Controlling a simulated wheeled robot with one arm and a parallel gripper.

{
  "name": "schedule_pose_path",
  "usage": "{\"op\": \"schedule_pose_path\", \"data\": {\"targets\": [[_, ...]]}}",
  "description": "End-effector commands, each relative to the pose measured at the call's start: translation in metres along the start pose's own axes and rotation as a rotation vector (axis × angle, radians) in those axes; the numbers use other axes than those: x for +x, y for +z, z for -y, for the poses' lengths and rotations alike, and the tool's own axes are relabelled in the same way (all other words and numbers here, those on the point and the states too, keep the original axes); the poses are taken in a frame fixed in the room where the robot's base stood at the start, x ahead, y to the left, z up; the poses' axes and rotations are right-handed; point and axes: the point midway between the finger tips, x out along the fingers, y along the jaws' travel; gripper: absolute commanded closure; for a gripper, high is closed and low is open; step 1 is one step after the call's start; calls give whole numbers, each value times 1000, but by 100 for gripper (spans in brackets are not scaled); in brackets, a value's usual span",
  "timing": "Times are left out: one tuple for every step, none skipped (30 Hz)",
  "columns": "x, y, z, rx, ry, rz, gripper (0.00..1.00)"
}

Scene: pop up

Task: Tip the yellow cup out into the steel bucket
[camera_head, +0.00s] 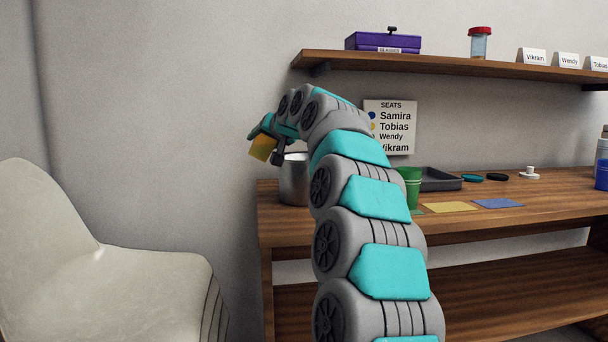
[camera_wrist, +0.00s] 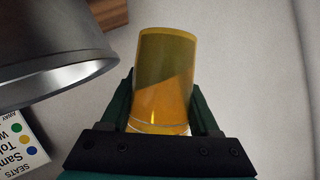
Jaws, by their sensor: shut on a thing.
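The yellow cup (camera_head: 263,147) is in my gripper (camera_head: 272,138), tilted, up beside the rim of the steel bucket (camera_head: 293,183). In the wrist view the see-through yellow cup (camera_wrist: 165,80) sits between the two dark green fingers of my gripper (camera_wrist: 163,110), which are shut on it. The steel bucket (camera_wrist: 50,55) fills the upper left of that view, its rim close to the cup but apart from it. The bucket stands at the left end of the wooden table, partly hidden by my arm. I cannot see into the bucket or tell what the cup holds.
Green cups (camera_head: 411,186), a dark tray (camera_head: 440,180), a yellow mat (camera_head: 450,207) and a blue mat (camera_head: 498,203) are on the table (camera_head: 540,205). A seats sign (camera_head: 390,127) is behind my arm. A shelf (camera_head: 460,65) hangs above. A pale chair (camera_head: 130,275) stands left.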

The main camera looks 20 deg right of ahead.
Motion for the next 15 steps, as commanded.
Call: {"op": "schedule_pose_path", "data": {"targets": [[-2,-5,0,37,-16,-1,96],[-3,-7,-1,59,-25,-1,96],[-4,-9,-2,85,-36,-1,96],[-4,-10,-3,107,-45,-1,96],[-5,-12,-4,127,-54,-2,96],[-7,-15,-2,168,-71,-2,96],[-8,-17,-2,199,-85,-2,96],[-8,-19,-1,229,-98,-3,96],[-9,-21,-1,270,-114,-4,96],[-7,-15,-3,313,-134,-5,96],[-6,-12,-4,356,-151,-5,96],[-5,-8,-5,413,-174,-1,96],[-7,-15,-1,443,-187,-2,96],[-8,-18,1,475,-199,-2,96],[-10,-21,2,522,-219,-5,96]]}}
